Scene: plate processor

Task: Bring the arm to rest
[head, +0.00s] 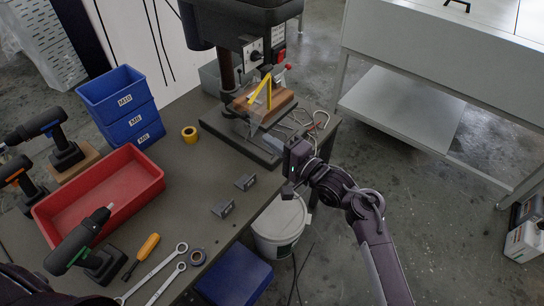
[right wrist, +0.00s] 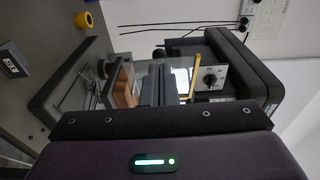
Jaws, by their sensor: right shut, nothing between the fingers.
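My right arm comes in from the lower right in the head view. Its gripper (head: 292,154) is in the air by the table's right edge, in front of the drill press (head: 241,30). In the right wrist view the fingers (right wrist: 160,80) are together and empty, pointing toward the drill press (right wrist: 235,72). The gripper looks apart from the press, though the fingertips are hard to make out in the head view. My left gripper does not show.
A white bucket (head: 280,228) stands below the arm.

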